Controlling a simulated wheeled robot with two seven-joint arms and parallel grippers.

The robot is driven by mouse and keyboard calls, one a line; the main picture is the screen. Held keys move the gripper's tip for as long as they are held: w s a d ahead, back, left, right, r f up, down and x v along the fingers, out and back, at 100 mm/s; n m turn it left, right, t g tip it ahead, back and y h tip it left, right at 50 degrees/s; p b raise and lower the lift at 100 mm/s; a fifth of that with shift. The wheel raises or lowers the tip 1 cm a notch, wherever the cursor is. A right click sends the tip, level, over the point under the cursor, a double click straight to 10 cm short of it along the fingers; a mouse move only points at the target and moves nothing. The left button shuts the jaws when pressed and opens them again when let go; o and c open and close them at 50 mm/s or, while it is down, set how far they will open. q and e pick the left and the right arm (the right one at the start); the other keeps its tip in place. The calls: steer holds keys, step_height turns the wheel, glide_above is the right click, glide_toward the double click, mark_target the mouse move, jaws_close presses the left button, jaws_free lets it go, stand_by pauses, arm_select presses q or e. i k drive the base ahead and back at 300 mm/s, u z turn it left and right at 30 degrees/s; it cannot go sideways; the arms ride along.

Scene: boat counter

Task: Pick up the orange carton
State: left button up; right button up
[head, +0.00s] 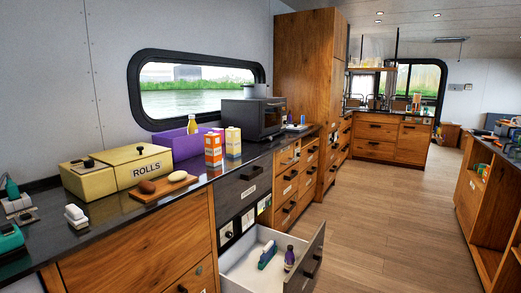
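The orange carton (213,150) stands upright on the dark counter in the head view. It has an orange and white box shape with a gabled top. A similar yellow and white carton (233,142) stands upright just to its right, close beside it. Neither of my grippers shows in the head view.
A purple bin (168,146) with a bottle is behind the cartons, and a dark oven (252,118) stands to the right. A yellow rolls box (112,174) and a wooden board (150,194) with rolls are left. Below, an open drawer (240,266) juts out.

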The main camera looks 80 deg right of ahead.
mark_target(213, 141)
steer(key=z, duration=2.4)
steer(key=i, duration=1)
